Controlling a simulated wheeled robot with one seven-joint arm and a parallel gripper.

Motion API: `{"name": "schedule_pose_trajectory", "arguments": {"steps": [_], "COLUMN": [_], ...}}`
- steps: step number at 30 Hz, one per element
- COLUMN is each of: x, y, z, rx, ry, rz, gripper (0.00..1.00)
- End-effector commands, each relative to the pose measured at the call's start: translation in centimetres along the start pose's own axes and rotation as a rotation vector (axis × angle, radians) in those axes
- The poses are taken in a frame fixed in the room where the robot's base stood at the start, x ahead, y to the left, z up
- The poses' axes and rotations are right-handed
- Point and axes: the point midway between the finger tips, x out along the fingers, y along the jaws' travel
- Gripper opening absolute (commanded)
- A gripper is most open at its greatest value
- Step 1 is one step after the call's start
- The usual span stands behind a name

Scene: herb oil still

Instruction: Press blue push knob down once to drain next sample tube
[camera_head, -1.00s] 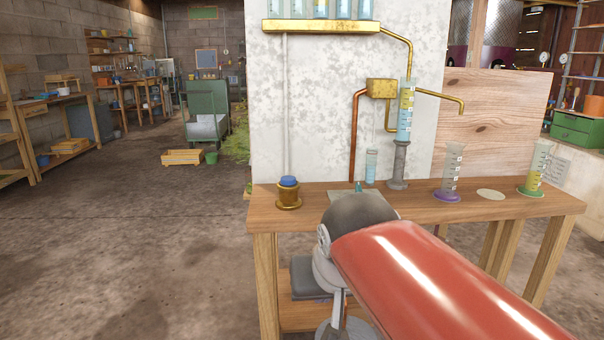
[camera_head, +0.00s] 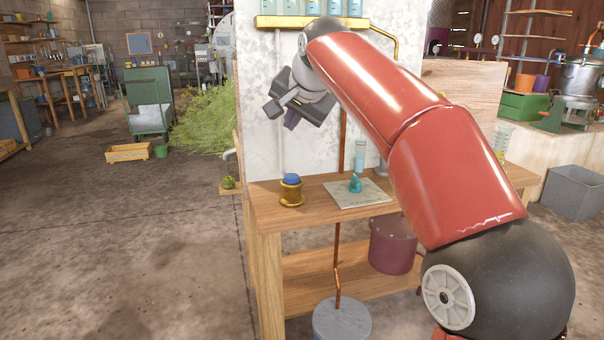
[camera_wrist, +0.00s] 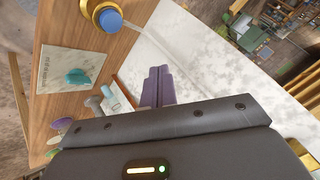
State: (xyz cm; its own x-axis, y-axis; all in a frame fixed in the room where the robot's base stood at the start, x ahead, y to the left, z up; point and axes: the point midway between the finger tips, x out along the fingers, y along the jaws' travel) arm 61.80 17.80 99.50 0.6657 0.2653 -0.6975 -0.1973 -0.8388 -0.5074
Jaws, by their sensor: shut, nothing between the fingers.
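The blue push knob (camera_head: 291,179) sits on top of a brass base (camera_head: 291,193) at the left end of the wooden bench. In the wrist view the knob (camera_wrist: 110,20) is at the top, within its brass ring. My gripper (camera_head: 291,121) is in front of the white panel, above the bench and apart from the knob. Its purple fingers (camera_wrist: 158,86) are together in the wrist view, with nothing between them. Several sample tubes (camera_head: 312,7) stand in the brass rack (camera_head: 325,22) at the top of the panel, cut off by the picture edge.
A teal knob (camera_head: 355,184) stands on a pale plate (camera_head: 350,199) right of the blue knob. A small tube (camera_head: 359,158) stands behind it. The white panel (camera_head: 258,100) rises behind the bench (camera_head: 320,184). My arm hides much of the bench's right side.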

Motion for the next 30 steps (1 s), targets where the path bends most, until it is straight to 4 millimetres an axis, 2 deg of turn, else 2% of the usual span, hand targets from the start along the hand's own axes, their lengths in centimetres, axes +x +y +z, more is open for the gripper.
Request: {"name": "schedule_pose_trajectory", "arguments": {"steps": [14, 24, 30], "x": [0.5, 4.3, 5.6], "y": [0.4, 3.1, 4.0], "z": [0.4, 3.1, 4.1], "rx": [-0.001, -0.001, -0.002], "ry": [0.0, 0.001, 0.001], "rz": [0.001, -0.001, -0.001], "gripper": [0.0, 0.0, 0.0]}}
